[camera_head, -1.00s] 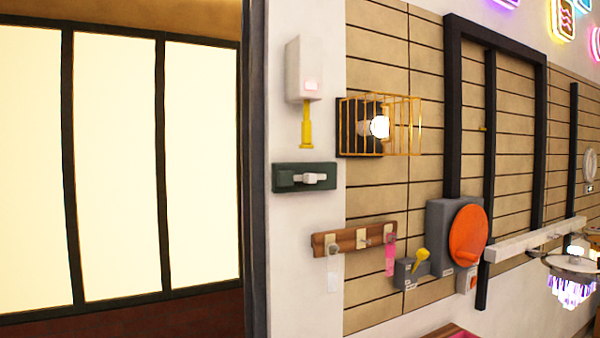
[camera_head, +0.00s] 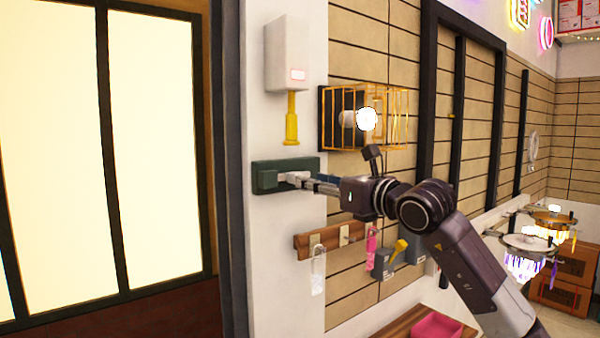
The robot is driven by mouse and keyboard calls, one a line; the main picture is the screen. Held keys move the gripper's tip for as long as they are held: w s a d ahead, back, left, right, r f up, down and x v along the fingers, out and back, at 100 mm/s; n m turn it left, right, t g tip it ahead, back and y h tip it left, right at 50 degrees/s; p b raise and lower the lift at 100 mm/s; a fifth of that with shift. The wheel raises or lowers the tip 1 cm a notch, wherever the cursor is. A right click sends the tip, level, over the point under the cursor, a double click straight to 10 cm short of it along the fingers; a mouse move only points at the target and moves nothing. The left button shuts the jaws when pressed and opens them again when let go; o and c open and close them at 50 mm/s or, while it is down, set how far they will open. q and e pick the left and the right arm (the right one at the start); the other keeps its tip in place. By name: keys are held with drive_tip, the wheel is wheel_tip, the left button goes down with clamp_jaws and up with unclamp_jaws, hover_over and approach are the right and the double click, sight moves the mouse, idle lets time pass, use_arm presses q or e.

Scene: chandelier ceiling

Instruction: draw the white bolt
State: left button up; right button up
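The white bolt (camera_head: 292,177) sits on a dark green plate (camera_head: 264,180) fixed to the white wall strip beside the dark door frame. My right arm comes in from the lower right, and my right gripper (camera_head: 308,182) points left at the bolt. Its thin fingers reach the right end of the bolt and hide part of it and of the plate. At this size I cannot tell whether the fingers are closed on the bolt or only beside it. My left gripper is not in view.
A white box with a yellow handle (camera_head: 291,122) hangs above the plate. A caged lamp (camera_head: 366,118) juts out at its upper right, near my wrist. A wooden peg rail (camera_head: 328,241) and a grey box with a yellow lever (camera_head: 398,249) are below. Chandeliers (camera_head: 527,242) hang at right.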

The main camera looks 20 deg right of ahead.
sight(291, 177)
drive_tip(key=p+x, duration=0.1)
drive_tip(key=x, duration=0.4)
drive_tip(key=shift+a+p, duration=0.1)
drive_tip(key=shift+p, duration=0.3)
clamp_jaws()
